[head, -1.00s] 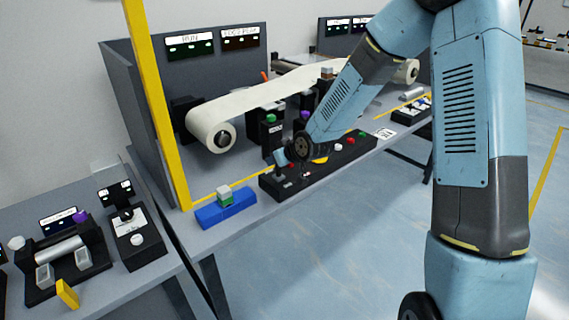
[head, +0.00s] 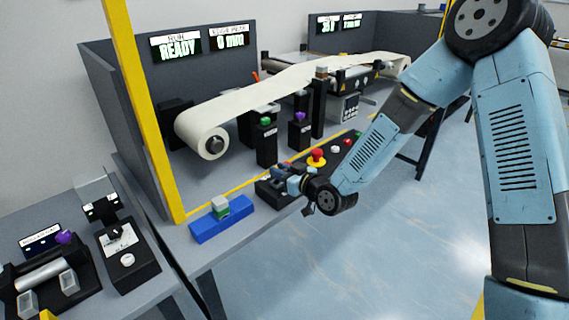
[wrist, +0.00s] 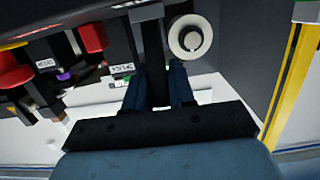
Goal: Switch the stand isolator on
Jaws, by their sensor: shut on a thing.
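The control panel (head: 268,193) lies along the bench's front edge under the paper web. My gripper (head: 284,173) is at the panel's left end, low over it. In the wrist view my gripper (wrist: 160,80) is shut on a black upright lever (wrist: 153,50), which I take to be the isolator's handle. The lever stands between the two blue fingers. In the head view the lever is mostly hidden by my gripper. The stand's displays are lit: the left one (head: 175,45) reads READY and the right one (head: 230,38) reads 0 mm.
A red mushroom button (head: 317,156) and other buttons sit on the panel right of my gripper. A blue block (head: 221,224) lies to the left. A yellow post (head: 143,115) stands at the bench's left corner. The paper roll (head: 205,133) is behind. Floor in front is clear.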

